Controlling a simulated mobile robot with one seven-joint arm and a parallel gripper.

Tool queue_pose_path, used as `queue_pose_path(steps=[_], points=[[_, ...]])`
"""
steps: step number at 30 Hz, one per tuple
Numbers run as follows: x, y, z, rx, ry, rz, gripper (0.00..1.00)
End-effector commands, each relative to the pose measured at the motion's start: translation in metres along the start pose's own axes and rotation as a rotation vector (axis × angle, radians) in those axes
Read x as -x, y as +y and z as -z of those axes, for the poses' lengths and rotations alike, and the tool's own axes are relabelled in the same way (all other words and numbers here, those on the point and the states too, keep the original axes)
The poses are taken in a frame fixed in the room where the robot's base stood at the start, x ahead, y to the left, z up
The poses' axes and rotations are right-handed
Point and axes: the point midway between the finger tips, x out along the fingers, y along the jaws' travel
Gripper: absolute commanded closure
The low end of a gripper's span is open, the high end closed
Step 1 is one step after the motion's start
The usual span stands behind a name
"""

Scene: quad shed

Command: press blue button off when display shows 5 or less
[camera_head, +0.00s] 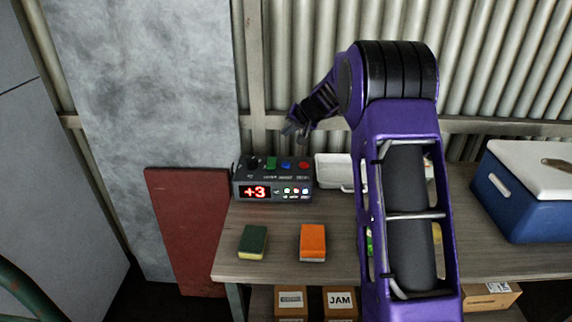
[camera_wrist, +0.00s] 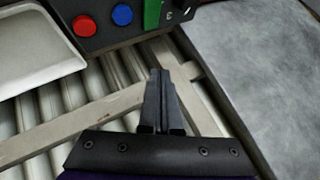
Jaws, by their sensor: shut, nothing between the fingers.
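A dark control box (camera_head: 246,177) stands at the back left of the bench, its red display (camera_head: 255,191) reading "+3". Along its top are a black knob, a green switch (camera_head: 271,163), the blue button (camera_head: 287,165) and a red button (camera_head: 303,166). In the wrist view the blue button (camera_wrist: 122,14) lies between the red button (camera_wrist: 84,26) and the green switch (camera_wrist: 153,14). My gripper (camera_head: 289,130) is shut and empty, above and behind the box. In the wrist view its fingertips (camera_wrist: 160,72) appear below the green switch, apart from the blue button.
A white tray (camera_head: 328,171) stands just right of the box. A green-yellow sponge (camera_head: 253,241) and an orange sponge (camera_head: 313,242) lie in front. A blue cooler (camera_head: 520,210) stands at right. Corrugated wall and a rail are behind. My arm hides part of the bench.

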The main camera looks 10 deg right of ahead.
Motion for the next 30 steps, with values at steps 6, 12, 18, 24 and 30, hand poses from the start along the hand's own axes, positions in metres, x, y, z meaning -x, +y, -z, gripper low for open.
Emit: queue_pose_path(steps=[6,12,18,24,30], points=[[-0.012,0.009,-0.009,-0.001,-0.001,-0.001,1.0],[-0.03,0.022,-0.023,-0.001,-0.002,-0.001,1.0],[-0.051,0.038,-0.037,-0.002,-0.001,-0.001,1.0],[-0.06,0.045,-0.044,-0.001,0.0,-0.001,1.0],[-0.061,0.044,-0.044,0.0,0.0,-0.001,1.0]])
